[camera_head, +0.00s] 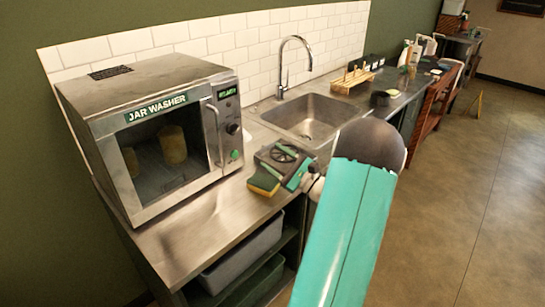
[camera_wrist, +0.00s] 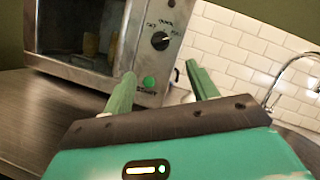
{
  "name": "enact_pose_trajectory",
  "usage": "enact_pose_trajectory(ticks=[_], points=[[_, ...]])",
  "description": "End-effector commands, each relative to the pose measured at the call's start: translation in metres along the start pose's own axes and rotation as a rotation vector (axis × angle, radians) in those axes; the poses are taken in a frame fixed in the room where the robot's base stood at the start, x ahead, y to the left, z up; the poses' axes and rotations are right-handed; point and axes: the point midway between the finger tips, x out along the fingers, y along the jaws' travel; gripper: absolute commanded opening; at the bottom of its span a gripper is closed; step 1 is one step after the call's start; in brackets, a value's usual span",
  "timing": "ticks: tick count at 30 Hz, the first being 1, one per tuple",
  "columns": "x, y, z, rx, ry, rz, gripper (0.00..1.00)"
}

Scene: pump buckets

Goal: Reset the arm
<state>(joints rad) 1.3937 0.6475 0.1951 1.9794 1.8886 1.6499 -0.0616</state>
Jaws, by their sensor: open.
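My gripper (camera_wrist: 163,85) shows in the wrist view with its two green fingers apart and nothing between them. It points toward the front of the jar washer (camera_wrist: 85,70), and the round green button (camera_wrist: 149,81) appears between the fingertips; I cannot tell the exact gap. In the head view, my teal arm reaches in from the bottom right over the counter edge. The jar washer (camera_head: 150,125) stands on the left of the counter with its door (camera_head: 165,150) shut. Yellowish jars (camera_head: 172,145) show dimly behind its glass.
The steel counter (camera_head: 185,235) runs along the white tiled wall. A yellow and green sponge (camera_head: 265,182) lies near its front edge. Behind are a sink (camera_head: 308,118) and a curved tap (camera_head: 283,70). The floor (camera_head: 490,170) at right is clear.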

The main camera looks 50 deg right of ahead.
Motion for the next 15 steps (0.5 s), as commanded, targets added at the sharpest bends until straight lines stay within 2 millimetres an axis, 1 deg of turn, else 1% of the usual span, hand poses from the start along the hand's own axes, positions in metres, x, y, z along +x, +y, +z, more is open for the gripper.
enact_pose_trajectory(ticks=[11, 14, 15], points=[[0.001, 0.000, 0.000, 0.000, 0.000, 0.000, 0.58], [0.006, 0.005, 0.004, -0.002, -0.002, 0.022, 0.58], [0.012, 0.011, 0.007, -0.004, -0.003, 0.047, 0.58]])
